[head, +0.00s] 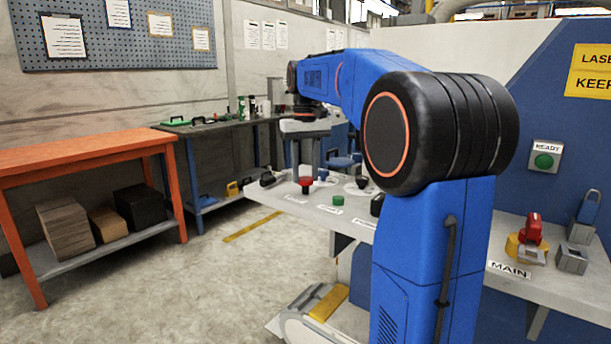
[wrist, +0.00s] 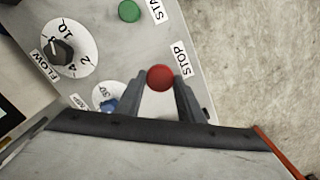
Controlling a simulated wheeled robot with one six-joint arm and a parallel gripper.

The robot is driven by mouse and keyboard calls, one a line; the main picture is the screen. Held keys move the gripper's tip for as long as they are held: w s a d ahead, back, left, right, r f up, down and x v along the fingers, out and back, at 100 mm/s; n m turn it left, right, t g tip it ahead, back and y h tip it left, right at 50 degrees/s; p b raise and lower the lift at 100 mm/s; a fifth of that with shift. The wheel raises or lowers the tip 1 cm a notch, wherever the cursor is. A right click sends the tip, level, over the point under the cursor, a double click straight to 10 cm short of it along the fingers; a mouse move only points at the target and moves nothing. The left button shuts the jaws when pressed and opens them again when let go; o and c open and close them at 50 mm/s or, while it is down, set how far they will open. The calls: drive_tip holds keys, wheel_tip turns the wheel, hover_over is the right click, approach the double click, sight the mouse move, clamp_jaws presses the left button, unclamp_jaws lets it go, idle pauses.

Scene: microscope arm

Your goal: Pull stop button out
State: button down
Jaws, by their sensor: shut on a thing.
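The red stop button (wrist: 160,77) is between the fingertips of my gripper (wrist: 161,82) in the wrist view, beside the label STOP (wrist: 181,60). The two fingers close on its sides. In the head view the red stop button (head: 306,184) stands on the grey panel, and my gripper (head: 308,170) comes down onto it from above. How far the button stands out of the panel cannot be told.
A green button (wrist: 129,11) and a black flow knob (wrist: 61,52) on a white dial are on the same panel. A blue knob (wrist: 109,105) is close to the left finger. Bare floor (wrist: 260,60) lies past the panel's right edge.

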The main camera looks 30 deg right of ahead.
sight(305, 178)
drive_tip(key=c, duration=1.2)
unclamp_jaws()
drive_tip(key=shift+r, duration=0.1)
wheel_tip(305, 178, up, 17)
drive_tip(key=shift+r, duration=0.2)
drive_tip(key=s+a+f+n+t, duration=0.1)
drive_tip(key=s+a+f, duration=0.4)
drive_tip(key=s+f, duration=0.5)
drive_tip(key=s+a+f+n+t, duration=0.1)
drive_tip(key=s+a+f, duration=0.4)
drive_tip(key=s+f, duration=0.5)
drive_tip(key=s+a+f+t, duration=0.2)
drive_tip(key=s+a+f, duration=0.3)
drive_tip(key=s+f, duration=0.5)
drive_tip(key=shift+a+f+n+t, duration=0.2)
drive_tip(key=shift+f, duration=1.95)
drive_tip(key=shift+a+f+n+t, duration=0.15)
drive_tip(key=shift+f+n+t, duration=0.05)
drive_tip(key=shift+f, duration=1.95)
